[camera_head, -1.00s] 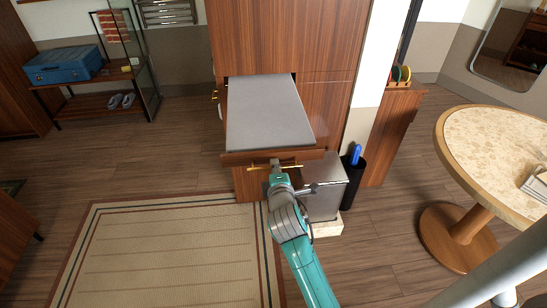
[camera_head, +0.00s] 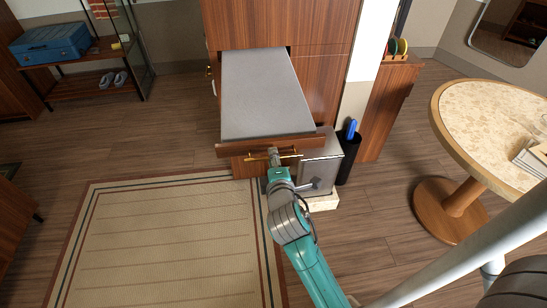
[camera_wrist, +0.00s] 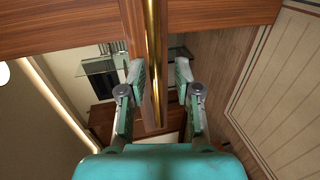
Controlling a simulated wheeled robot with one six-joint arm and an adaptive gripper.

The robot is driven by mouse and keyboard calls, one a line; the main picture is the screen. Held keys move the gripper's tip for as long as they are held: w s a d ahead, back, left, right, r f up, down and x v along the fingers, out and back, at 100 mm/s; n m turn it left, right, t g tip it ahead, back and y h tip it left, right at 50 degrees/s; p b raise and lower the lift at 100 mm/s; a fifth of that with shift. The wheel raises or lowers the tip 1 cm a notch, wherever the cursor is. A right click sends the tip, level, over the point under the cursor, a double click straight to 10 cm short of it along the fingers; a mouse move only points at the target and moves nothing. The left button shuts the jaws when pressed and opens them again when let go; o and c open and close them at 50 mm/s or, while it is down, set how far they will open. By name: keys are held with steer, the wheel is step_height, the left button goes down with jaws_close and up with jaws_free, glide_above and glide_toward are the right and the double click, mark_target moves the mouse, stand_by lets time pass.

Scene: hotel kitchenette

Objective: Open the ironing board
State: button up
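The ironing board (camera_head: 262,95) is a grey padded top on a wooden pull-out, reaching out of a tall wooden cabinet (camera_head: 280,22). Its wooden front (camera_head: 235,148) carries a long brass handle (camera_head: 258,157). My gripper (camera_head: 275,158) is at this handle, in front of the board. In the wrist view the brass handle (camera_wrist: 152,50) runs between my two fingers (camera_wrist: 160,82). The fingers stand apart, the left one close to the bar and a gap on the right. Contact with the bar is hard to tell.
A round table (camera_head: 490,120) stands at the right. A striped rug (camera_head: 165,240) lies at the left. A rack (camera_head: 85,90) stands at the back left.

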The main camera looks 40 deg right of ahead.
steer(key=shift+s+r, duration=0.1)
steer(key=v, duration=1.1)
steer(key=shift+s+a, duration=0.25)
steer(key=shift+s, duration=0.05)
stand_by(0.3)
steer(key=s+a+f+m+t+y, duration=0.1)
steer(key=s+a+f+m+y, duration=0.1)
steer(key=s+a+f+y, duration=0.3)
steer(key=s+a+f+m+y, duration=0.1)
steer(key=s+a+f+y, duration=0.2)
steer(key=s, duration=0.4)
steer(key=s+a+r+m+t, duration=0.1)
steer(key=s+a+m, duration=0.1)
steer(key=s+m, duration=0.6)
steer(key=s, duration=0.6)
steer(key=shift+a+r+y, duration=0.2)
steer(key=shift+r+y, duration=0.1)
